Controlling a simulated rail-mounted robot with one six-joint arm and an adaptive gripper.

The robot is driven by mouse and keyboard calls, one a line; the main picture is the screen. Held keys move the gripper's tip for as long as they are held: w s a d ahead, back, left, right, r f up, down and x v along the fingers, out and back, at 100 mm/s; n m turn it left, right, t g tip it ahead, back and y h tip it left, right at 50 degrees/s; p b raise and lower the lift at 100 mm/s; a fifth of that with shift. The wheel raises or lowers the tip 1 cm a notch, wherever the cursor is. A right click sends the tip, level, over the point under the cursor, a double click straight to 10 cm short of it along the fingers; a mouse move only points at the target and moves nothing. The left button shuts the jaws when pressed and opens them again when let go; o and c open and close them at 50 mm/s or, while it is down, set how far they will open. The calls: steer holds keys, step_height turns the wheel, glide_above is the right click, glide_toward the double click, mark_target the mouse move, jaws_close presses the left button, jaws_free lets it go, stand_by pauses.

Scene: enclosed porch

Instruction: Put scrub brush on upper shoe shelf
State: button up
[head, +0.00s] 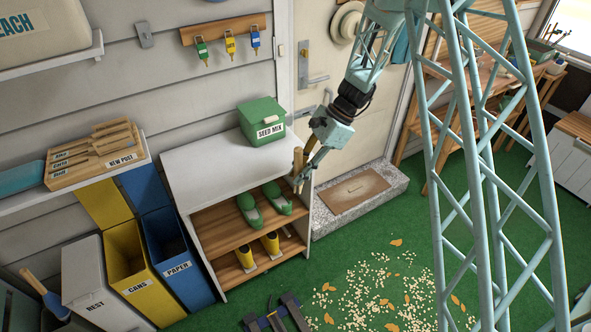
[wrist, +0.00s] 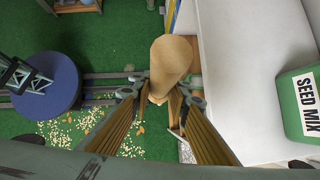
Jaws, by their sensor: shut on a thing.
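My gripper (head: 303,178) is shut on the scrub brush (head: 298,160), a tan wooden piece held roughly upright at the front right edge of the shoe shelf unit. In the wrist view the brush (wrist: 171,58) shows its tan rounded end beyond the fingers (wrist: 162,98); its bristles cannot be made out. The unit has a white top (head: 205,167) and open wooden shelves. The upper shelf (head: 212,221) holds a pair of green shoes (head: 263,206). The lower shelf (head: 228,268) holds yellow boots (head: 257,250).
A green seed mix box (head: 262,122) stands on the unit's top, also in the wrist view (wrist: 303,103). Blue paper (head: 177,258) and yellow cans (head: 130,264) bins stand left. A stone step (head: 325,218) lies right. Seeds (head: 375,290) are scattered on the green floor.

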steer(key=s+d+f+n+g+h+b, duration=0.1)
steer(key=d+f+n+g+h+b, duration=0.1)
steer(key=d+n, duration=0.4)
steer(key=s+d+f+n+g+h+b, duration=0.2)
steer(key=d+f+n, duration=0.4)
steer(key=d, duration=1)
steer(key=shift+n+h+b, duration=0.55)
steer(key=shift+n+h, duration=0.25)
steer(key=shift+h, duration=0.2)
steer(key=shift+s+a, duration=0.1)
